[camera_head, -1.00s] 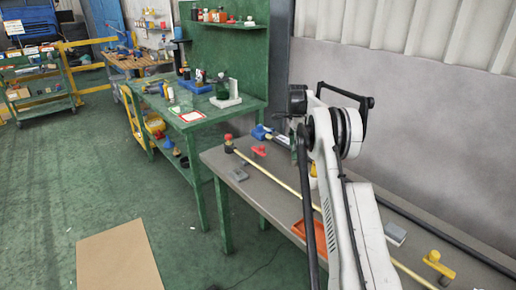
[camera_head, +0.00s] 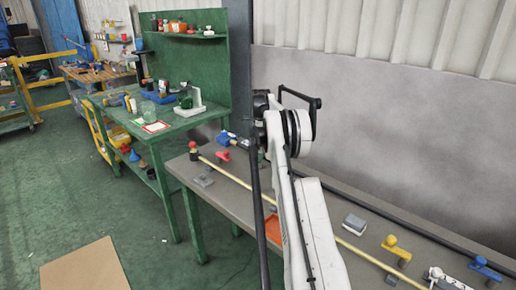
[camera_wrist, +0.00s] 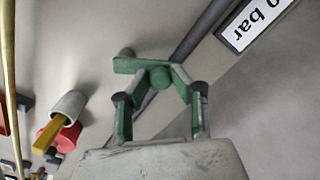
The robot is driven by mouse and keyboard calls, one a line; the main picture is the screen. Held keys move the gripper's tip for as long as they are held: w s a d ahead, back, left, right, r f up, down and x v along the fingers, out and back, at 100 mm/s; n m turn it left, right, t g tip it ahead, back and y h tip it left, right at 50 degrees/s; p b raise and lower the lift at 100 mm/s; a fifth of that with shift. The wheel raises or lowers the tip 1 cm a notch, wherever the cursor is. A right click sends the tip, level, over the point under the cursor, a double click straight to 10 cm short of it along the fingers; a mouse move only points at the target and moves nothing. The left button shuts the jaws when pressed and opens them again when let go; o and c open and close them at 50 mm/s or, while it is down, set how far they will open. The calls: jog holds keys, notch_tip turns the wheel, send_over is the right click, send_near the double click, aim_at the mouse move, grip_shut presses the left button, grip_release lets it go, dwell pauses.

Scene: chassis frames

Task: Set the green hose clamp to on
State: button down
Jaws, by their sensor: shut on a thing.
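The green hose clamp (camera_wrist: 133,65) shows at the top middle of the wrist view, with a flat bar and a rounded knob against a dark hose. My gripper (camera_wrist: 158,85) comes up from below, and its two green-padded fingers close in on the clamp's knob. The fingers hide part of the clamp. In the head view my arm covers the gripper and the clamp, so the clamp's setting cannot be told there.
A grey bench (camera_head: 340,215) carries a yellow clamp (camera_head: 395,250), a blue clamp (camera_head: 485,268), a red clamp (camera_head: 223,155), a grey block (camera_head: 354,223) and an orange tray (camera_head: 274,229). A "0 bar" sign (camera_wrist: 255,22) is near the gripper.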

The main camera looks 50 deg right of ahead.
jog(key=c, duration=1.5)
grip_release()
jog(key=shift+r, duration=0.15)
notch_tip(320, 180, up, 12)
jog(key=shift+f, duration=0.1)
